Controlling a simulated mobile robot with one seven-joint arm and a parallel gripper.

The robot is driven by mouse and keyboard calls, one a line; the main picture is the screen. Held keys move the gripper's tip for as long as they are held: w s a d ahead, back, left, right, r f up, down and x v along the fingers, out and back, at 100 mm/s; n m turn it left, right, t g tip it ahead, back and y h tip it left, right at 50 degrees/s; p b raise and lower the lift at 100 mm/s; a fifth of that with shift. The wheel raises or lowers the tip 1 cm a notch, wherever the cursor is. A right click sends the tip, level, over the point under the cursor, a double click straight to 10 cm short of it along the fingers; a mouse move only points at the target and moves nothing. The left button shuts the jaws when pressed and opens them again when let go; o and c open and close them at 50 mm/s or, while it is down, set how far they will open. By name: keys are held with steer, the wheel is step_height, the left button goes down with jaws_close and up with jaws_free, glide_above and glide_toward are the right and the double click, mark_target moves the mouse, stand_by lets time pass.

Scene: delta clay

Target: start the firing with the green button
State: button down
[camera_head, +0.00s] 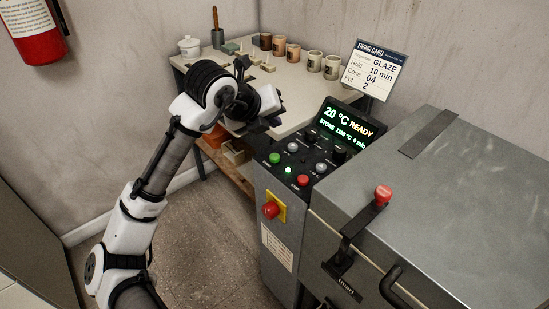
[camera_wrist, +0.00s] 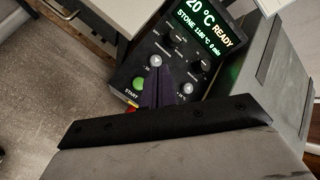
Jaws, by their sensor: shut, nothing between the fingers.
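The green button (camera_head: 274,158) sits at the left of the sloping dark control panel (camera_head: 309,146). In the wrist view the green button (camera_wrist: 139,83) shows above the word START, just left of my gripper's fingers. The display (camera_head: 345,128) reads 20 °C READY, with STONE 1180 °C 0 min below. My gripper (camera_head: 258,129) is shut and empty, held near the panel's upper left, above and apart from the green button in the head view. In the wrist view my gripper's dark fingers (camera_wrist: 159,82) cover part of the panel's middle.
Knobs, a small lit green lamp (camera_head: 288,170) and a red button (camera_head: 303,180) crowd the panel. A red stop knob (camera_head: 271,210) juts from its front. The grey kiln (camera_head: 450,190) stands right.

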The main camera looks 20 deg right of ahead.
mark_target(272, 159)
step_height(272, 159, down, 7)
steer(key=b, duration=0.5)
steer(key=shift+f, duration=0.1)
stand_by(1.7)
steer(key=shift+f+b, duration=0.3)
steer(key=shift+f, duration=0.1)
steer(key=shift+f+b, duration=0.45)
steer(key=shift+f, duration=0.05)
stand_by(0.5)
steer(key=shift+r, duration=0.1)
steer(key=shift+r+p, duration=0.65)
steer(key=shift+r, duration=0.15)
steer(key=shift+r+p, duration=1.9)
steer(key=shift+r, duration=0.65)
